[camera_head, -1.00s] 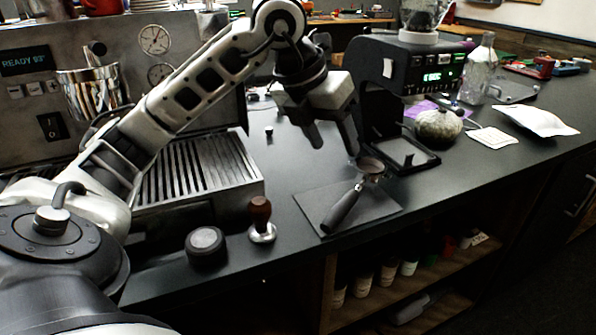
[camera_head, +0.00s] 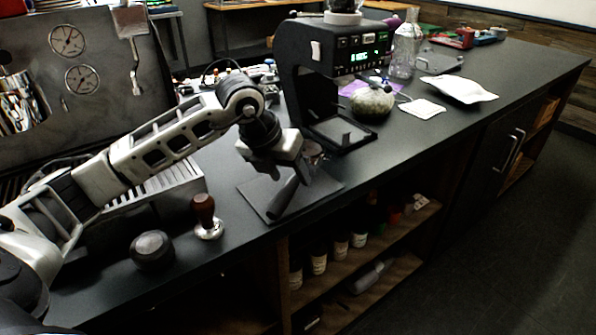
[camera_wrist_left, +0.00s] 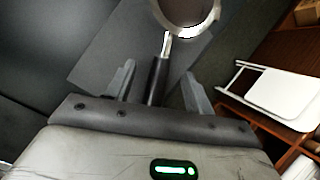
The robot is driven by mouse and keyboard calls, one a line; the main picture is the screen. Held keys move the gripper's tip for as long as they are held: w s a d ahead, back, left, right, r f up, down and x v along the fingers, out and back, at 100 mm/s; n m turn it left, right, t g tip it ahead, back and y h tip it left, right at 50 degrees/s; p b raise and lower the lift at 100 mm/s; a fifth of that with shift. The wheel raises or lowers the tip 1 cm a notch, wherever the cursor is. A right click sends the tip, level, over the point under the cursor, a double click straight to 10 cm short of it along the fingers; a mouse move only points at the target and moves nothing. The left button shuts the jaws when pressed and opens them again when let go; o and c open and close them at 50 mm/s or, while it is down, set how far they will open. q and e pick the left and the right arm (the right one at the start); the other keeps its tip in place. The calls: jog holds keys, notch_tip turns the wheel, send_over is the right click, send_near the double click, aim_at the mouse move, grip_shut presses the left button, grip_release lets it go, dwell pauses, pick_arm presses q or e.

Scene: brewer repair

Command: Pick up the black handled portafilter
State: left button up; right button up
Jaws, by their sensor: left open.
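The portafilter has a black handle (camera_head: 284,196) and lies on a dark flat mat (camera_head: 258,192) near the counter's front edge. Its metal basket is mostly hidden behind my left gripper in the head view. My left gripper (camera_head: 298,172) is over the portafilter. In the left wrist view the black handle (camera_wrist_left: 157,80) runs between the two open fingers of my left gripper (camera_wrist_left: 155,88), with the round metal rim (camera_wrist_left: 188,30) beyond them. The fingers stand apart from the handle on both sides. My right gripper is not in view.
A tamper (camera_head: 207,215) and a round black puck (camera_head: 152,250) stand to the left on the counter. A lumpy round object (camera_head: 372,102) and a white cloth (camera_head: 458,89) lie to the right.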

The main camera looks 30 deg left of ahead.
pick_arm(q)
jog(key=shift+x, duration=1)
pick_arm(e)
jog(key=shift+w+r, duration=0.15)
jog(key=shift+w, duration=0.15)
pick_arm(q)
jog(key=shift+c, duration=0.3)
grip_shut()
jog(key=shift+r, duration=0.1)
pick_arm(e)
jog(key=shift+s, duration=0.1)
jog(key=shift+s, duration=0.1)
pick_arm(q)
jog(key=shift+r, duration=0.15)
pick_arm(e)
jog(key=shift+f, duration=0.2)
